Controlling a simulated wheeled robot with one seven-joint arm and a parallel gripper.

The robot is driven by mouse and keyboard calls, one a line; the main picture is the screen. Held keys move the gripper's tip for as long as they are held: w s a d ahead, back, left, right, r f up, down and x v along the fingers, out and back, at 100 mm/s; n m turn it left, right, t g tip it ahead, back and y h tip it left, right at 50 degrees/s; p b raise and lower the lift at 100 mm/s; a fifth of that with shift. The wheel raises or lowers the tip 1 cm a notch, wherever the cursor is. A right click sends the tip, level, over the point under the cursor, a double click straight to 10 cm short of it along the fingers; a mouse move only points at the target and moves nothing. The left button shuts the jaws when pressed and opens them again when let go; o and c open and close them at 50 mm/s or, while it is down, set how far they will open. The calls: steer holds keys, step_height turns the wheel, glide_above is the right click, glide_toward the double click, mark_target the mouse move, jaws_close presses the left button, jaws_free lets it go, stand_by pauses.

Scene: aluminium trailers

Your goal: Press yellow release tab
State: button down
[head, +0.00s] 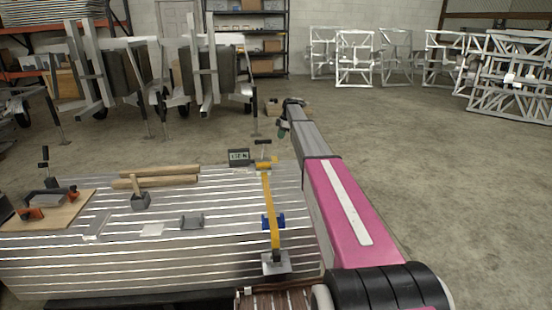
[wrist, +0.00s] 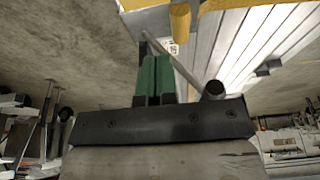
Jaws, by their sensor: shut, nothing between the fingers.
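A clamp with a long yellow bar (head: 268,200) lies along the right end of the slatted table. Its far end has a yellow block (head: 263,166) and a dark T-handle (head: 263,143). In the wrist view, a yellow tab-like piece (wrist: 180,22) hangs near the top, above and right of the fingertips. I cannot tell for certain that it is the release tab. My gripper (head: 283,131) is beyond the table's far right edge, right of the handle. Its green fingers (wrist: 155,62) are shut and empty. A silver rod with a dark round end (wrist: 214,90) crosses close beside them.
The slatted table (head: 60,255) also holds a small display (head: 239,157), wooden handles (head: 155,175), a mallet (head: 140,200) and a board with a clamp (head: 45,205). Trailers (head: 205,75) stand behind. The floor at right (head: 450,170) is clear.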

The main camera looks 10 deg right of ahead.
glide_toward(275, 161)
steer(key=x, duration=0.5)
steer(key=shift+s+a+f, duration=0.1)
steer(key=shift+a, duration=0.35)
steer(key=shift+f, duration=0.75)
steer(key=shift+s, duration=0.1)
